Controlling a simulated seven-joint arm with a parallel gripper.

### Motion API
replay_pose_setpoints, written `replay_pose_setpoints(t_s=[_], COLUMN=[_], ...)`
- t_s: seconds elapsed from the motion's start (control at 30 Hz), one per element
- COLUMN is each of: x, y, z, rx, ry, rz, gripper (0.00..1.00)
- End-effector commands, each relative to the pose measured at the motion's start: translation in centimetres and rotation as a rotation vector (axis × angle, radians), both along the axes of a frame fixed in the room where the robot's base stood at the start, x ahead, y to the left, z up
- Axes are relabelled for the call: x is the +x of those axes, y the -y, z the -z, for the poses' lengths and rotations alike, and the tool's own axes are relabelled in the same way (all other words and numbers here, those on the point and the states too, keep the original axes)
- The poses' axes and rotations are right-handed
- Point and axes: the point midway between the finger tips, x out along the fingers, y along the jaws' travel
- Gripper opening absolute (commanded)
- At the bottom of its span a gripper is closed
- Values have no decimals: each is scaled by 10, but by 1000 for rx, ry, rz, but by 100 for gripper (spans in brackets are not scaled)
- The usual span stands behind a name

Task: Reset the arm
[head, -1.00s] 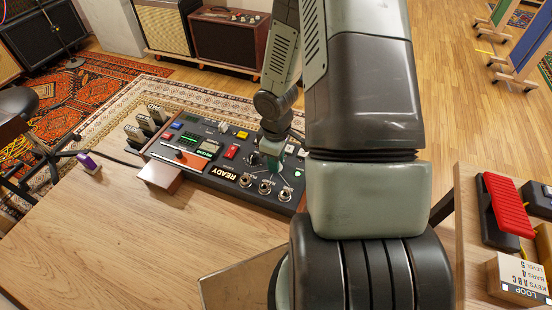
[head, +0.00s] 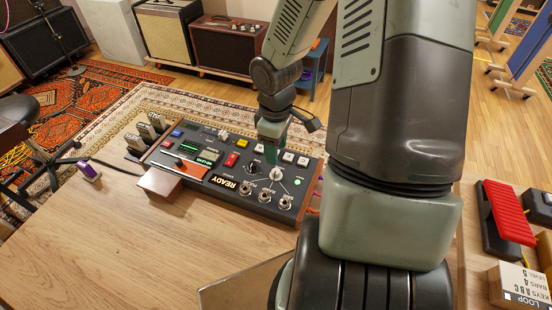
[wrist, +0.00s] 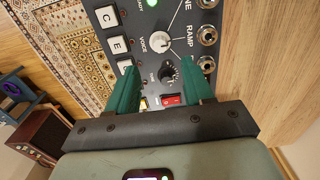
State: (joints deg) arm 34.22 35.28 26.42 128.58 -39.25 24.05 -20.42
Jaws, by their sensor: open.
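My arm fills the right half of the head view and reaches over the control panel (head: 204,150) on the wooden table. My gripper (head: 272,152) is above the panel's right part, by the white VOICE knob. In the wrist view my gripper (wrist: 162,82) is open, its two green fingers apart. The white VOICE knob (wrist: 157,42) and a black knob (wrist: 169,74) lie in line with the gap, and nothing shows held there. A red switch (wrist: 172,99) shows low between the fingers. Whether the fingers touch the panel, I cannot tell.
A purple object (head: 88,168) stands at the table's left side. A brown block (head: 160,183) sits against the panel's front edge. A side table at the right holds a red pedal (head: 508,211) and a labelled box (head: 524,284). The table front (head: 130,250) is clear.

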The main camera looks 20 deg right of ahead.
Motion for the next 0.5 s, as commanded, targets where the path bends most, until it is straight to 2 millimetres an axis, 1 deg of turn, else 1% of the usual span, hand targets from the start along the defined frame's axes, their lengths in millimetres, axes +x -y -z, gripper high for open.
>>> replay_pose_setpoints(t_s=[0.03,0.1,0.2,0.5], x=[1,0,0,0], y=[1,1,0,0], z=[-8,-16,-22,-24], rx=[-1,-1,-1,1], ry=[4,2,1,-1], rz=[4,2,1,0], gripper=[52,52,52,52])
